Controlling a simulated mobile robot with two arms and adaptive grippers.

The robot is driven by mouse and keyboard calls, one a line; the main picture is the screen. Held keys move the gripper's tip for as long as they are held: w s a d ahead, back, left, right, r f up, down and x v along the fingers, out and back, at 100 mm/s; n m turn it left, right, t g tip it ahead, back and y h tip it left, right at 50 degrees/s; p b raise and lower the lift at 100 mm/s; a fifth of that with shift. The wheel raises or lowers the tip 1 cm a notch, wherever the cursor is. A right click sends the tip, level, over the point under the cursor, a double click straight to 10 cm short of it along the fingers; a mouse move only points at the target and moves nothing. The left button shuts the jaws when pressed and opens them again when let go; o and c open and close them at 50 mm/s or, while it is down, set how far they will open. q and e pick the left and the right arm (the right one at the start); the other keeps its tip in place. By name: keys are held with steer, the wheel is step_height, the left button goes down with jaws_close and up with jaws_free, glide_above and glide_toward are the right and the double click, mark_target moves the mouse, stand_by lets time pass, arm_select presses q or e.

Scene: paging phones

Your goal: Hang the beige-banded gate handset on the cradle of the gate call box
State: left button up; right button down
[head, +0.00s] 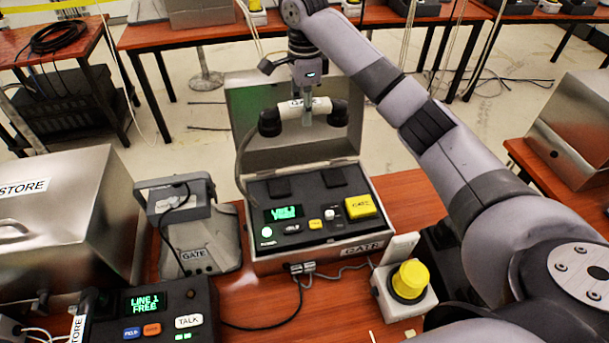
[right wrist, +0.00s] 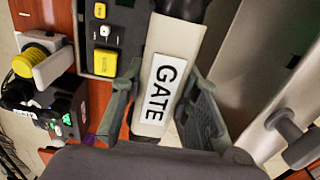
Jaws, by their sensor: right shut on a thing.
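The gate handset (head: 292,110), black-ended with a beige band, is held in the air above the gate call box. In the right wrist view its band with the GATE label (right wrist: 160,90) lies between the fingers. My right gripper (head: 307,112) is shut on the band from above. The gate call box (head: 270,262) is an open metal case with its lid standing up behind. Its panel has two dark pads (head: 280,187) at the back, apparently the cradle, with nothing on them. A cord runs from the handset's left end to the box. My left gripper is out of view.
A grey stand labelled GATE (head: 215,250) is left of the box. A yellow-knobbed unit (head: 408,282) is at its front right. A STORE metal case (head: 70,215) and a LINE 1 panel (head: 150,303) are at the left. The raised lid (head: 245,120) is close to the handset.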

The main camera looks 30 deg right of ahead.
steer(key=f, duration=1.2)
steer(key=d+f, duration=0.1)
steer(key=f, duration=0.6)
steer(key=shift+s+p, duration=0.25)
steer(key=shift+p, duration=0.05)
steer(key=shift+f, duration=0.35)
steer(key=c, duration=1.7)
jaws_free()
steer(key=shift+f, duration=0.2)
steer(key=o, duration=0.4)
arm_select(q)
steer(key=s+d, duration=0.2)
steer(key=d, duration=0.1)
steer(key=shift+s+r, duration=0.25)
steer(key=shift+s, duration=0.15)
arm_select(e)
steer(key=shift+o, duration=0.4)
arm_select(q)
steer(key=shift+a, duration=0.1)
